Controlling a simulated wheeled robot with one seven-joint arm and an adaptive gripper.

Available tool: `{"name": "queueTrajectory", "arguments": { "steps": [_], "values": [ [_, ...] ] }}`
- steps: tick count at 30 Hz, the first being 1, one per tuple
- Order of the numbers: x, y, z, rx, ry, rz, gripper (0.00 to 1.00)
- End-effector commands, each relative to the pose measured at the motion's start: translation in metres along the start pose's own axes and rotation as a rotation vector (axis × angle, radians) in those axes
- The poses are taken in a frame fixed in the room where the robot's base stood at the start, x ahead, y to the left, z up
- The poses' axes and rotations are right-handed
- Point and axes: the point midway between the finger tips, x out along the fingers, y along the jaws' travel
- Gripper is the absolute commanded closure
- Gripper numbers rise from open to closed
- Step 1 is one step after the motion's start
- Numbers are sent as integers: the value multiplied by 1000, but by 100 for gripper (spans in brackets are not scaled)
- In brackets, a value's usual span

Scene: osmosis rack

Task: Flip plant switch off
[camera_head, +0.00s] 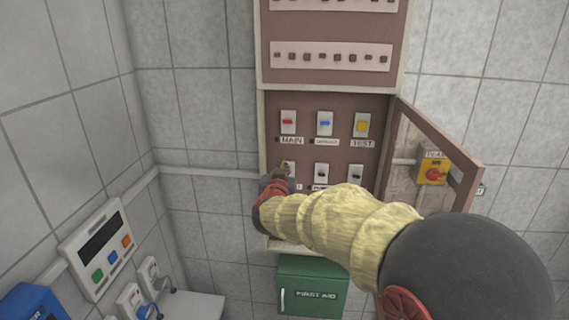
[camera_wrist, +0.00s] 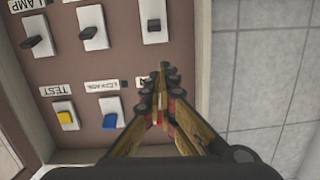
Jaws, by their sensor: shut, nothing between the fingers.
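The open panel holds two rows of switches. The lower-left switch (camera_head: 287,166) sits where the plant switch could be, but its label is mostly hidden, so I cannot read its name. In the wrist view, which is upside down, this white switch with a dark lever (camera_wrist: 153,22) is at the top right. My gripper (camera_head: 281,177) is in front of that corner of the panel in the head view. In the wrist view my gripper (camera_wrist: 163,72) is shut and empty, its tips just below that switch in the picture. Whether they touch the lever I cannot tell.
Beside it are a middle switch (camera_head: 321,172) and the lamp switch (camera_wrist: 38,38). Above are the red main (camera_head: 288,121), blue (camera_head: 325,121) and yellow test (camera_head: 362,125) switches. The cabinet door (camera_head: 437,145) stands open at right. A green first aid box (camera_head: 313,286) hangs below.

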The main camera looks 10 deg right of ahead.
Motion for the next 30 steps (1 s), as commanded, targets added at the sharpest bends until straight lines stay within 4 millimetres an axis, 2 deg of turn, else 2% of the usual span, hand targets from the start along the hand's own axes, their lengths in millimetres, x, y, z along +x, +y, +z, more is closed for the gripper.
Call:
{"name": "queueTrajectory", "arguments": {
  "steps": [3, 17, 23, 30],
  "values": [
    [0, 7, -8, -35, 30, 25, 100],
    [4, 6, -8, -48, 27, 23, 100],
    [30, 7, -8, -48, 27, 24, 100],
    [74, 8, -11, -47, 27, 24, 100]
  ]
}}
